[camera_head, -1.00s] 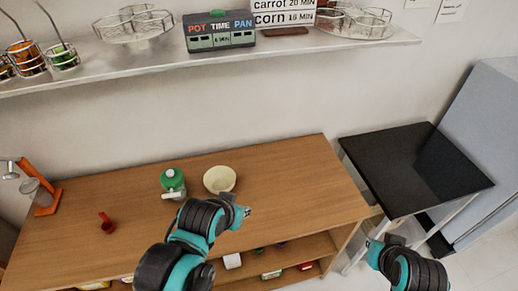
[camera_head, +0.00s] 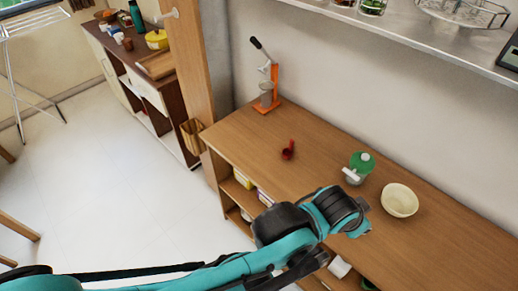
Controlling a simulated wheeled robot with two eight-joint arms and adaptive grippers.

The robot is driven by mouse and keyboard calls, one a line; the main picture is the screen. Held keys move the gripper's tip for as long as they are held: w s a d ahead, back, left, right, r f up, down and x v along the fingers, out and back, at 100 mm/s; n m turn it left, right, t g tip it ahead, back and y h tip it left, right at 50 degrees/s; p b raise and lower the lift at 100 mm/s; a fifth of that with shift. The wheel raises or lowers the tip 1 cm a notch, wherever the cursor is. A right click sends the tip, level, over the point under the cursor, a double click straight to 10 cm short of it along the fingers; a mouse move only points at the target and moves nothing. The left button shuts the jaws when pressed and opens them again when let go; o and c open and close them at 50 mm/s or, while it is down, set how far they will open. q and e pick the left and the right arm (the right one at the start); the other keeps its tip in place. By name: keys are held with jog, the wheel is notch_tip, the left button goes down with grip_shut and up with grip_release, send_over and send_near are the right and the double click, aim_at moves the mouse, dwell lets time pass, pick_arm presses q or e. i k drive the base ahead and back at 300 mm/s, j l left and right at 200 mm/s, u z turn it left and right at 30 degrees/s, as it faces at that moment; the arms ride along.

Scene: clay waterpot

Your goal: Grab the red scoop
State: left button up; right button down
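The red scoop (camera_head: 288,150) stands on the wooden counter (camera_head: 232,143), left of the green-lidded pot. It is small, with its handle pointing up. My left arm comes in from the lower left and reaches over the counter's front edge. My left gripper (camera_head: 362,225) is at the front right of the scoop, apart from it and near the pale bowl. Its fingers are too small and turned away to tell whether they are open. Nothing hides the scoop. My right gripper is out of view.
A green-lidded pot (camera_head: 358,167) and a pale bowl (camera_head: 399,200) stand right of the scoop. An orange press (camera_head: 268,97) stands at the counter's back left. Shelves lie under the counter. A wooden post (camera_head: 192,60) rises beyond its left end. Open floor lies left.

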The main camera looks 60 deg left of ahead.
aim_at(287, 153)
jog(key=u, duration=1.8)
jog(key=i+j+z, duration=0.1)
jog(key=j+z, duration=1.05)
